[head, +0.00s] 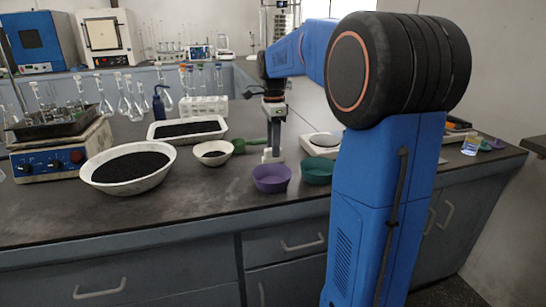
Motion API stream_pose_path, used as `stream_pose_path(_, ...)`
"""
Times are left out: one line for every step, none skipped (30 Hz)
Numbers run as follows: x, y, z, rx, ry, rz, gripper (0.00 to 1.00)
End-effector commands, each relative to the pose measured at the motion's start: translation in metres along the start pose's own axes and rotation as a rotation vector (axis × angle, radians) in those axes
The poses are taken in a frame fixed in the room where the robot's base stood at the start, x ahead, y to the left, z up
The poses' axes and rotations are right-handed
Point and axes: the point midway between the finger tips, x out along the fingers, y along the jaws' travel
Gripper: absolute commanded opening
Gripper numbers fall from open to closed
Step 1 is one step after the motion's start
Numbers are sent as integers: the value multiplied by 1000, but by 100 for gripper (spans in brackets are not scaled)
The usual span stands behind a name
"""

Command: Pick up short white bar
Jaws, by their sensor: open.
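My gripper (271,155) hangs pointing down over the middle of the dark bench. It is small in the head view; it is open, and I see nothing held in it. Its fingertips are close to a green-handled tool and the rim of a purple bowl. I cannot make out a short white bar in this view. It may be too small to tell or hidden behind my arm, which covers much of the right side of the bench.
Near the gripper are a purple bowl (271,179), a green bowl (317,171), a green-handled tool (251,141) and a small white bowl (212,153). A large white bowl (162,178) and a white tray (159,130) hold black grains. Glass flasks (124,104) crowd the left.

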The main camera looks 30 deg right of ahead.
Motion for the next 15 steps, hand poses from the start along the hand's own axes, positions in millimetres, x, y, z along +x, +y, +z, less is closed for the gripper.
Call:
stream_pose_path(8, 0, 1, 0, 0, 4, 42)
stream_pose_path(12, -1, 1, 0, 0, 3, 42)
stream_pose_path(17, -1, 1, 0, 0, 2, 42)
stream_pose_path(20, 0, 1, 0, 0, 3, 42)
stream_pose_path(23, 0, 1, 0, 0, 3, 42)
stream_pose_path(26, -1, 1, 0, 0, 2, 42)
stream_pose_path(28, -1, 1, 0, 0, 1, 42)
stream_pose_path(29, -1, 1, 0, 0, 1, 42)
stream_pose_path(30, -1, 1, 0, 0, 0, 42)
stream_pose_path(30, -1, 1, 0, 0, 0, 42)
stream_pose_path(30, -1, 1, 0, 0, 0, 42)
stream_pose_path(30, -1, 1, 0, 0, 0, 42)
stream_pose_path(30, -1, 1, 0, 0, 0, 42)
stream_pose_path(30, -1, 1, 0, 0, 0, 42)
stream_pose_path(30, -1, 1, 0, 0, 0, 42)
